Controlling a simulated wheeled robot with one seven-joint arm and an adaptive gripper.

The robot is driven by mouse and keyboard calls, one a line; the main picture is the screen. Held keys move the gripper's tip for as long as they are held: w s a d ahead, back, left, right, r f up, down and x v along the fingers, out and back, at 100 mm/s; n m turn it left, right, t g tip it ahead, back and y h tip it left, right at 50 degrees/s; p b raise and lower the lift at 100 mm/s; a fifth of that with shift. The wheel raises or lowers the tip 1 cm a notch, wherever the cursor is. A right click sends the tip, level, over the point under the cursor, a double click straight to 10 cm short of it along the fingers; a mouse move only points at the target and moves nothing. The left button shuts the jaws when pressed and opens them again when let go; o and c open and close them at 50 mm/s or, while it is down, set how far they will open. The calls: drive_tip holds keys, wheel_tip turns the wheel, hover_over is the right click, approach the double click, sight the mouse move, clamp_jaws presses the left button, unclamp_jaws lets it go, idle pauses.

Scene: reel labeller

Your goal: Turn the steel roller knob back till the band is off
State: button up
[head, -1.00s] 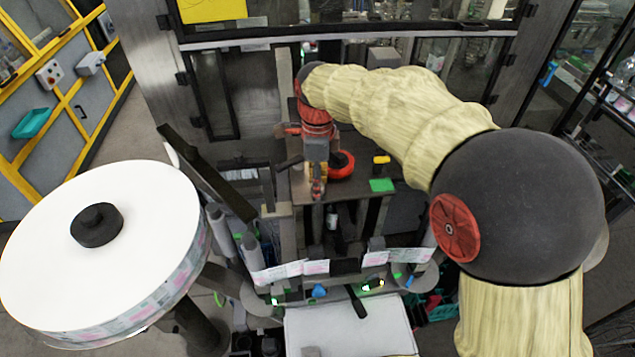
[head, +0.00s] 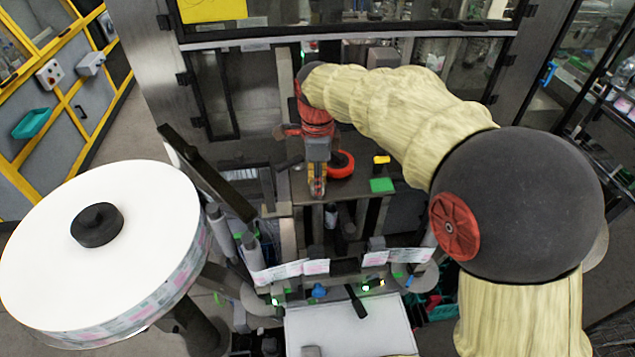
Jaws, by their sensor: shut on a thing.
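My gripper (head: 317,187) points down at the front edge of a dark table, in the middle of the head view. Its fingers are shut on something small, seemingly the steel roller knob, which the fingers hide. A white band with pink labels (head: 290,269) runs low across the machine, below and in front of my gripper. Another stretch of it (head: 408,255) shows to the right. I cannot tell from here how tightly the band lies on the roller.
A large white label reel (head: 140,235) fills the left side, beside a dark slanted plate (head: 215,180). A red ring (head: 341,166), a green pad (head: 382,185) and a small yellow-and-black item (head: 381,160) lie right of my gripper. A framed glass panel stands behind.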

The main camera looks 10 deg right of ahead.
drive_tip(key=n, duration=0.8)
drive_tip(key=shift+n, duration=0.3)
drive_tip(key=n, duration=0.3)
drive_tip(key=shift+n, duration=0.3)
drive_tip(key=n, duration=0.4)
drive_tip(key=shift+n, duration=0.3)
drive_tip(key=n, duration=0.4)
drive_tip(key=shift+n+p, duration=0.3)
drive_tip(key=n, duration=0.8)
drive_tip(key=shift+n, duration=2.2)
